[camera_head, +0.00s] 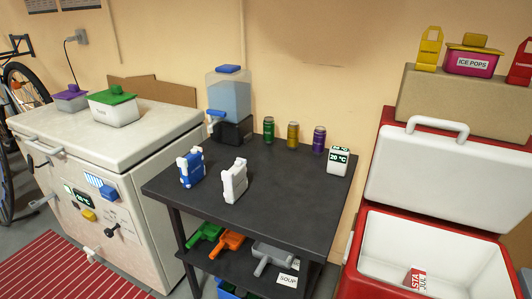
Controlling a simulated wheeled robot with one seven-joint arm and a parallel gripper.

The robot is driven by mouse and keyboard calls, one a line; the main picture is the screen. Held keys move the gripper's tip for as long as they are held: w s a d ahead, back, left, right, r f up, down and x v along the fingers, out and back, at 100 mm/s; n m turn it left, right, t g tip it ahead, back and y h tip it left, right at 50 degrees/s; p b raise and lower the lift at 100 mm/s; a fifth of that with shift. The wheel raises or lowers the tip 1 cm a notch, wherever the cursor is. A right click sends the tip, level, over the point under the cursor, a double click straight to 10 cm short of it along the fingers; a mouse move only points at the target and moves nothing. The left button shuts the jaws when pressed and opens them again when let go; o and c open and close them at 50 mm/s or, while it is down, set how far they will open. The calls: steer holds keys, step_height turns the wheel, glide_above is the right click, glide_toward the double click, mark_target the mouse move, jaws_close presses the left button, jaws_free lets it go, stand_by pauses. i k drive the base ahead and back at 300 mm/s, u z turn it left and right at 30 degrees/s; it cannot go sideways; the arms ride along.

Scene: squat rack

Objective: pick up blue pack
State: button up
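The blue pack (191,168) stands upright on the left part of the black table (282,202). It is blue with white parts at its edges, and nothing covers it. A similar white pack (233,181) stands just to its right, with a small gap between them. My gripper is not in view, so its state and its distance from the blue pack do not show.
A water dispenser (228,100) and green, yellow and purple cans stand along the table's back. A white temperature display (338,161) stands at the right. A white chest freezer (95,150) is left, an open red cooler (372,245) right. The table's front middle is clear.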

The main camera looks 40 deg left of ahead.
mark_target(192, 168)
steer(key=z, duration=1.4)
steer(key=i, duration=0.55)
steer(key=u, duration=3.85)
